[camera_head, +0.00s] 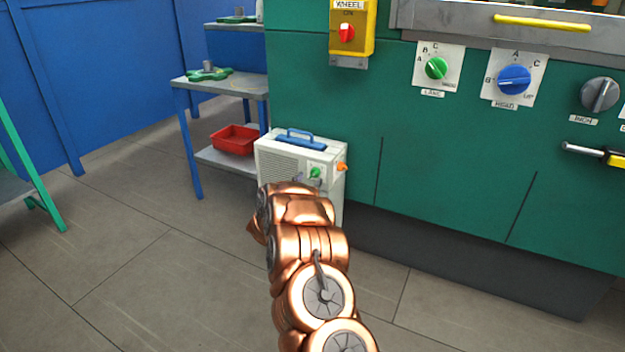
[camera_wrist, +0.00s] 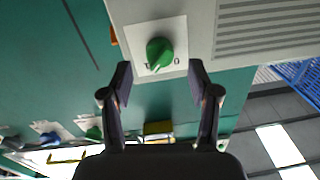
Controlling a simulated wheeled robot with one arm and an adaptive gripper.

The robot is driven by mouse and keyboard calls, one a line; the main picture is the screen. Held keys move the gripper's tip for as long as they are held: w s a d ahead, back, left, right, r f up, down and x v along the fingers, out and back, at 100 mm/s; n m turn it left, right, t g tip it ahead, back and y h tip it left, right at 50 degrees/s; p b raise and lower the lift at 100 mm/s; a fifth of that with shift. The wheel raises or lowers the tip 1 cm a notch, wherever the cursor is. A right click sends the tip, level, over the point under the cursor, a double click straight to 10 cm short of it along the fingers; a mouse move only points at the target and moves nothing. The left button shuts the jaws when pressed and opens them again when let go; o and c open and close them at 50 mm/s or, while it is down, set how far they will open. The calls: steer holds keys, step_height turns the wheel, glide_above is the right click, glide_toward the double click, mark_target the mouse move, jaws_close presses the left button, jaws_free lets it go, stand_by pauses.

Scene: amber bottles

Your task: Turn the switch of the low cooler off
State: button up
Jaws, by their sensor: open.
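The low cooler (camera_head: 283,158) is a pale box with a blue handle on top, standing on the floor against the green machine. Its green switch (camera_head: 315,172) sits on a white plate on its front. In the wrist view the green switch (camera_wrist: 160,53) shows close up, with small marks on the plate beside it, partly hidden and too small to read surely. My gripper (camera_wrist: 160,72) is open, its two fingers either side of the switch in the picture, apart from it and holding nothing. In the head view my copper arm hides the cooler's lower part and most of the gripper.
An orange knob (camera_head: 341,167) sticks out of the cooler's right side. The green machine (camera_head: 440,150) carries a yellow switch box (camera_head: 351,28), a green dial (camera_head: 436,68) and a blue dial (camera_head: 514,79). A shelf with a red bin (camera_head: 234,139) stands left. Floor at left is clear.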

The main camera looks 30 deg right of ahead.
mark_target(313, 176)
steer(key=shift+b+x, duration=0.35)
steer(key=shift+x, duration=1.4)
steer(key=shift+c, duration=0.3)
jaws_close()
